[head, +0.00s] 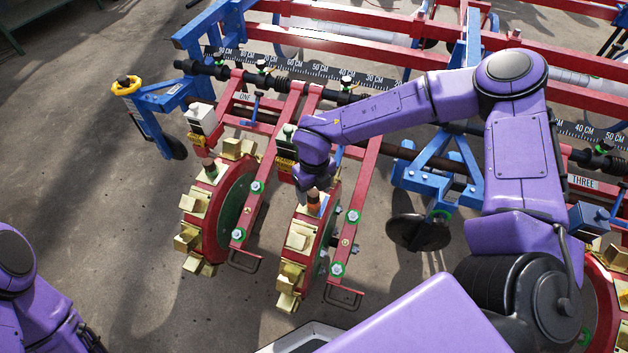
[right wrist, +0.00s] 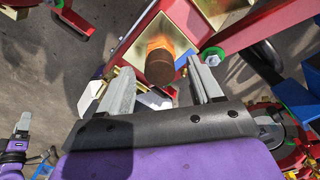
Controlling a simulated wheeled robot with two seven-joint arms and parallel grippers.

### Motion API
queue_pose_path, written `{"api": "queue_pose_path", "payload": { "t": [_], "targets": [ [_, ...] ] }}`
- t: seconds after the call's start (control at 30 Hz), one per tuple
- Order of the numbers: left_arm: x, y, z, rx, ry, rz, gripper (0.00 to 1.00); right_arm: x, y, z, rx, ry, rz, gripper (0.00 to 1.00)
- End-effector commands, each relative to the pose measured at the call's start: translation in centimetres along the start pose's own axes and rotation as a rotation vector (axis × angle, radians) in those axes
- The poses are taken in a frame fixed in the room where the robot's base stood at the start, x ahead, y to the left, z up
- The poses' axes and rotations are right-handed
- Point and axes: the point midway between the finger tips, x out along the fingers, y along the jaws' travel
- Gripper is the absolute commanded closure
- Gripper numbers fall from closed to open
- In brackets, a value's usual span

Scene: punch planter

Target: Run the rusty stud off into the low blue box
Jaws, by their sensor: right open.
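The rusty stud (right wrist: 160,67) is a dark brown cylinder with an orange hex collar, standing out of a cream metal cup on the planter wheel. In the head view its orange part (head: 314,204) shows at the top of the second red wheel. My right gripper (right wrist: 163,86) is open, with its grey fingers on either side of the stud's end and no visible grip on it. In the head view the right gripper (head: 314,190) is mostly hidden by its purple wrist. My left arm shows at lower left; its gripper's jaws are unclear. I cannot identify the low blue box with certainty.
Red wheels with cream cups (head: 222,205) and red arms with green-ringed bolts (head: 351,216) crowd my right gripper. A blue frame with a dark disc (head: 418,232) stands to the right. A blue box-like part (head: 588,218) sits at far right. Concrete floor at left is clear.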

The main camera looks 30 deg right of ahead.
Motion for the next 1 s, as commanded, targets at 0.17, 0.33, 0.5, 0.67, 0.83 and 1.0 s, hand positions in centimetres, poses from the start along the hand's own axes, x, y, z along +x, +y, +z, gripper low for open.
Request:
{"api": "queue_pose_path", "payload": {
  "t": [0.17, 0.33, 0.5, 0.67, 0.83, 1.0],
  "targets": [
    [0.6, 0.0, 0.2, 0.0, 0.0, 0.0, 0.23, 2.1, 0.0, 0.0, -0.002, 0.001, -0.001, 0.35],
    [0.6, 0.1, 0.2, 0.0, 0.0, 0.0, 0.23, 2.4, 0.0, 0.0, -0.002, 0.0, -0.001, 0.35],
    [0.6, 0.0, 0.2, 0.0, 0.0, 0.0, 0.23, 2.4, 0.0, 0.0, -0.003, 0.0, -0.001, 0.48],
    [0.6, 0.0, 0.2, 0.0, 0.0, 0.0, 0.23, 2.4, 0.0, 0.0, -0.003, 0.0, -0.001, 0.9],
    [0.0, 0.0, 0.0, 0.0, 0.0, 0.0, 0.23, 2.2, 0.0, -0.1, -0.03, 0.001, -0.001, 0.91],
    [-0.8, -0.1, -0.3, 0.0, 0.0, 0.0, 0.23, 2.1, 0.0, -0.1, -0.106, 0.002, -0.001, 0.91]
  ]
}}
